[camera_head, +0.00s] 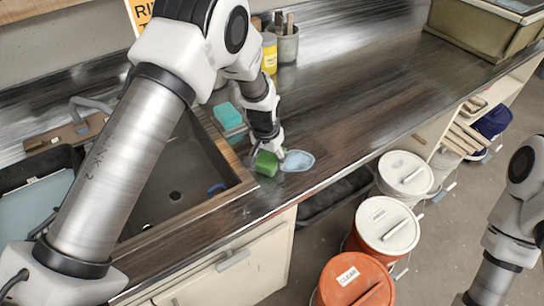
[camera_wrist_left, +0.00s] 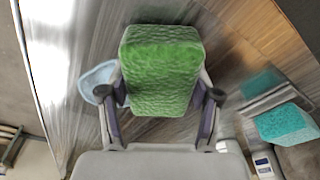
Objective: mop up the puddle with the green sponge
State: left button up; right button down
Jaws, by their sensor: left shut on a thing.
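The green sponge (camera_head: 266,164) is between the fingers of my left gripper (camera_head: 269,152), which is shut on it, at the counter's front edge beside the sink. In the left wrist view the sponge (camera_wrist_left: 161,70) fills the space between the two fingers (camera_wrist_left: 160,115). The puddle (camera_head: 298,160) is a small pale blue patch on the counter, just right of the sponge. In the left wrist view part of the puddle (camera_wrist_left: 97,80) shows left of the sponge; the rest is hidden behind the sponge and finger. I cannot tell whether the sponge touches the counter. My right gripper is out of view.
A sink (camera_head: 165,190) lies left of the gripper. A teal sponge (camera_head: 228,116) sits behind it near the sink's edge. A yellow container (camera_head: 269,53) and a tool cup (camera_head: 287,46) stand at the back. Lidded buckets (camera_head: 388,226) stand on the floor. The counter to the right is clear.

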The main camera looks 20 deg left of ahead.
pick_arm(q)
jog(key=r, duration=0.1)
jog(key=r+p, duration=0.1)
jog(key=r, duration=0.1)
jog(key=shift+s+a+p, duration=0.2)
jog(key=shift+s+p, duration=0.05)
jog(key=shift+p, duration=0.05)
jog(key=shift+w+d+r+p, duration=0.1)
jog(key=shift+r+p, duration=0.35)
jog(key=shift+r, duration=0.1)
jog(key=shift+w+d+r+p, duration=0.1)
jog(key=shift+r+p, duration=0.3)
jog(key=shift+r, duration=0.1)
notch_tip(320, 180, up, 3)
jog(key=shift+s+a+f+p, duration=0.1)
jog(key=shift+p, duration=1)
jog(key=shift+r, duration=0.25)
jog(key=shift+f, duration=0.1)
